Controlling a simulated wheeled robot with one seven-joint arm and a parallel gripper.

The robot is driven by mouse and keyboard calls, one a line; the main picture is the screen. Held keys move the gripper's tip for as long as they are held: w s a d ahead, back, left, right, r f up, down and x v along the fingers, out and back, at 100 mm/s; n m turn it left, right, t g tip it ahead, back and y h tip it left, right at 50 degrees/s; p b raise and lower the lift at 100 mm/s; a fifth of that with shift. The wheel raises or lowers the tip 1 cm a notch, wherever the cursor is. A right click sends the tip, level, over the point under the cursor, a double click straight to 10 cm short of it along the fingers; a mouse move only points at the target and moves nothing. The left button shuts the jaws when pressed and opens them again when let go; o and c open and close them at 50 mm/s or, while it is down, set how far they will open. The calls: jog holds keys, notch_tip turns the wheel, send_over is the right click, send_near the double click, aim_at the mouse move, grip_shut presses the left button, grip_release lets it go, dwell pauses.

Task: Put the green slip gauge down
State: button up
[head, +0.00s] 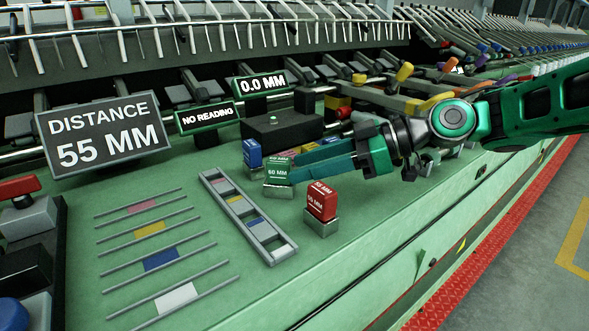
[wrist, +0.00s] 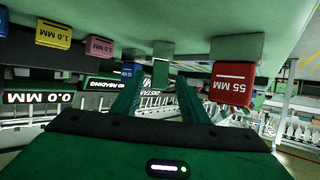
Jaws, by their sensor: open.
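The green slip gauge (head: 277,169), lettered 60 MM, stands upright on a grey metal block on the green bench. My gripper (head: 297,165) reaches in from the right with its fingertips at the gauge. In the wrist view, which is upside down, the green gauge (wrist: 160,72) shows between and just beyond the tips of my two spread fingers (wrist: 157,90). The fingers are open, with a gap on each side of it. A red 55 MM gauge (head: 321,200) stands on its own grey block nearer the bench's front edge; it also shows in the wrist view (wrist: 233,84).
A blue gauge (head: 252,152) stands just behind the green one. Yellow (wrist: 54,33) and pink (wrist: 100,45) gauges stand close by. A grey slotted frame (head: 283,254) lies left of the red gauge. Signs (head: 104,134) read DISTANCE 55 MM, NO READING and 0.0 MM.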

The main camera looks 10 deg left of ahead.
jog(key=v, duration=0.8)
jog(key=shift+d, duration=0.35)
jog(key=shift+r, duration=0.1)
